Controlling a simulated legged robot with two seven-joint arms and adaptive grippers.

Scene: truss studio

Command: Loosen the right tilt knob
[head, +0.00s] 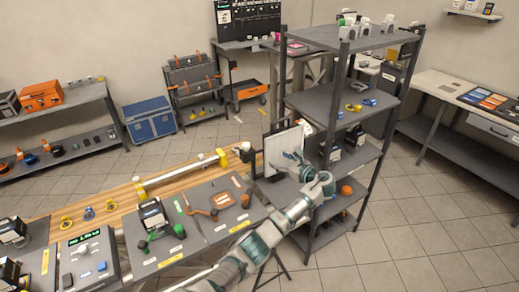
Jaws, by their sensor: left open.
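A white flat panel (283,152) with a dark edge stands upright at the right end of the wooden-topped bench. My left gripper (291,159) is open in front of the panel's right part, its fingers pointing at the panel. I cannot tell whether it touches the panel. The gripper and wrist cover the panel's lower right side. A dark knob-like part (243,151) shows at the panel's left side. The right tilt knob cannot be made out; it may be hidden behind my gripper or too small to tell. My right gripper is not in view.
A grey shelf rack (322,103) stands close behind and right of the panel. The bench (120,200) holds a white tube, grey mats and several small tools left of my arm. A blue chest (150,120) stands at the back left. The tiled floor at right is clear.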

